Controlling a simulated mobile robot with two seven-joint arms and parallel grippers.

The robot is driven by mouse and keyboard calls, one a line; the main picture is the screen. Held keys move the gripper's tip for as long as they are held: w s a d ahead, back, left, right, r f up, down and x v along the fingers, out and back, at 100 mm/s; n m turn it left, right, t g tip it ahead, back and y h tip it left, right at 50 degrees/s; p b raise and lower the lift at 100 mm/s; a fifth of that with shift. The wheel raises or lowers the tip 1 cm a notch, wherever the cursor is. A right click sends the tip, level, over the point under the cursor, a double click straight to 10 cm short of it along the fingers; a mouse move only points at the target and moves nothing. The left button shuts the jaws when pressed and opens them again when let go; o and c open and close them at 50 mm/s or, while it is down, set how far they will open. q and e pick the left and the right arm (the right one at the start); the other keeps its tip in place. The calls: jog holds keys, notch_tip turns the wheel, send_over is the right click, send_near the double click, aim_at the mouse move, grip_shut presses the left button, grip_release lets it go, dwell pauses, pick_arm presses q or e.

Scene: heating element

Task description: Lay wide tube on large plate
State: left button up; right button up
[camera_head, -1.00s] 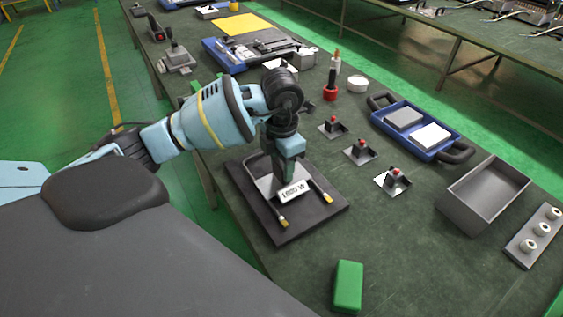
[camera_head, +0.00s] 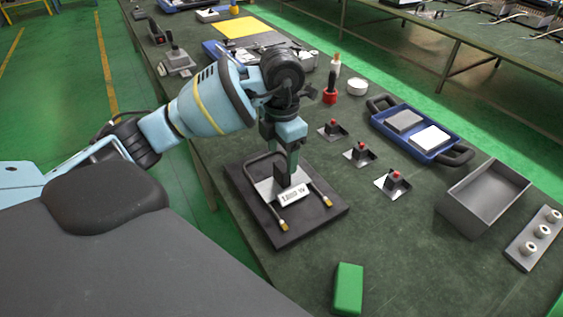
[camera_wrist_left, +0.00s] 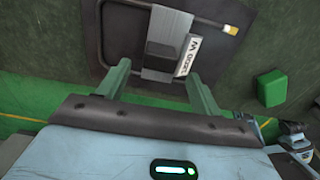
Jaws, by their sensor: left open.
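The wide tube (camera_head: 262,199) is a dark U-shaped heating element with brass-coloured ends and a grey bracket bearing a white wattage label. It appears to lie flat on the large plate (camera_head: 292,232), a dark square slab on the workbench, within its edges. In the left wrist view the tube (camera_wrist_left: 114,62) and plate (camera_wrist_left: 147,78) show beyond my fingers. My left gripper (camera_head: 286,180) points down over the bracket, open. Its two fingers (camera_wrist_left: 160,76) stand apart on either side of the bracket with nothing visibly held between them. My right gripper is not in view.
A green block (camera_head: 348,288) lies in front of the plate. Small red-button pieces (camera_head: 360,153) stand to the right. Farther right are a blue tray (camera_head: 444,155), an open grey bin (camera_head: 484,198) and a holder with white rings (camera_head: 535,238). Bench around the green block is clear.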

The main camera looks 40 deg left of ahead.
pick_arm(q)
jog(key=shift+r, duration=1.4)
